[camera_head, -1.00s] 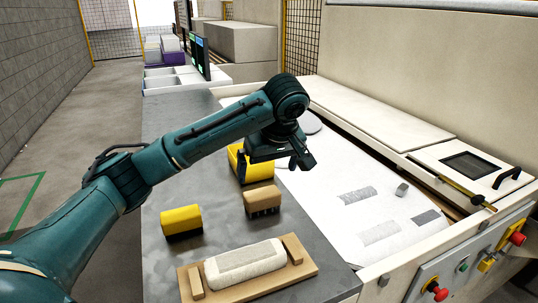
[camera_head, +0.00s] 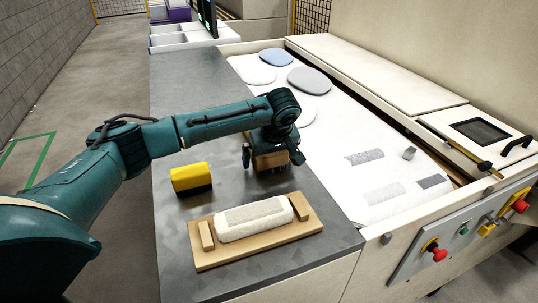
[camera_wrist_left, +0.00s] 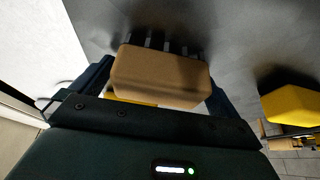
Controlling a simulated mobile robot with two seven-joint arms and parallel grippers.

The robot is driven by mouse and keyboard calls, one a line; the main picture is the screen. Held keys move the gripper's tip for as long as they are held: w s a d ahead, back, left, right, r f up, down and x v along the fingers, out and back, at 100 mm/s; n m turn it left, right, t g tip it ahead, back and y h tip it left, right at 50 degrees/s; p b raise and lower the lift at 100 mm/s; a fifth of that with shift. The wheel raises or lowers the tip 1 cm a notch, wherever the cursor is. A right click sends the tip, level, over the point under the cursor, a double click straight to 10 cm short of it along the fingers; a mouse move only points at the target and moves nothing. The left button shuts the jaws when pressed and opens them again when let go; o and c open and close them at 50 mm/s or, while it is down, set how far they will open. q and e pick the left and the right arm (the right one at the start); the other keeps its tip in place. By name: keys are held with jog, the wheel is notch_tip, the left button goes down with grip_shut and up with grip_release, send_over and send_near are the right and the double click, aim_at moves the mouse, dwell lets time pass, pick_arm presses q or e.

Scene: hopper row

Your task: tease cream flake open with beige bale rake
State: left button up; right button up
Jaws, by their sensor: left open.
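The beige bale rake (camera_head: 270,161), a tan block with dark tines, stands on the grey bench. My left gripper (camera_head: 272,156) is open, with its fingers on either side of the rake. In the left wrist view the rake block (camera_wrist_left: 160,77) sits between the two fingers, tines toward the top; I cannot tell whether either finger touches it. The cream flake (camera_head: 254,219), a pale fibrous slab, lies on a wooden board (camera_head: 238,258) between two wooden end blocks, nearer than the rake. My right gripper is not in view.
A yellow block with a dark underside (camera_head: 190,178) stands left of the rake and shows in the wrist view (camera_wrist_left: 291,106). The white surface (camera_head: 340,128) to the right carries grey and blue pads and patches. A control panel with red knobs (camera_head: 438,254) is front right.

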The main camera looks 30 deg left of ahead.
pick_arm(q)
jog(key=shift+c, duration=0.4)
jog(key=c, duration=0.8)
jog(key=o, duration=0.7)
jog(key=shift+r+p, duration=0.3)
jog(key=shift+p, duration=0.2)
jog(key=shift+r+p, duration=0.6)
jog(key=shift+p, duration=0.2)
jog(key=shift+c, duration=0.6)
